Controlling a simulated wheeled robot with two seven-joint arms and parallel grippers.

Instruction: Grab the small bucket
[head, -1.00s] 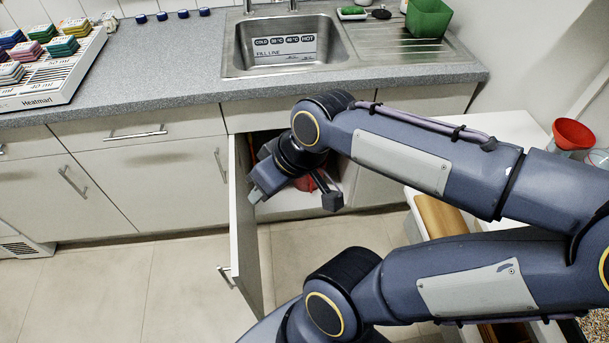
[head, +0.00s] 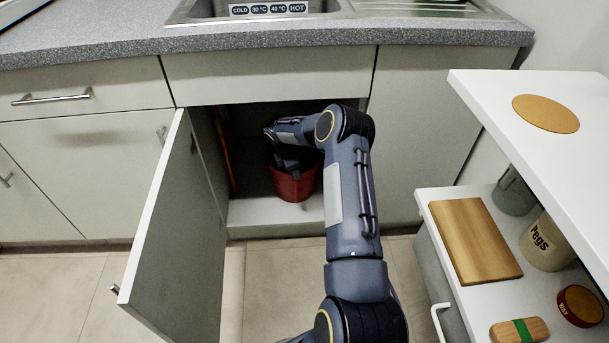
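A small red bucket (head: 294,186) stands upright on the floor of the open cupboard under the sink. My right arm reaches into the cupboard, and my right gripper (head: 288,165) points down at the bucket's upper part. The fingertips overlap the bucket's rim area, and it is too dark and small to tell whether they are around the rim, inside it or touching it. The far side of the bucket and its handle are hidden by the arm and shadow. My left gripper is not in view.
The cupboard door (head: 178,220) stands open on the left. The counter (head: 110,38) runs above. On the right, a white trolley (head: 475,90) holds a cutting board (head: 473,240), a pegs jar (head: 547,243) and a brush (head: 519,330). An orange-red stick (head: 224,150) leans inside the cupboard.

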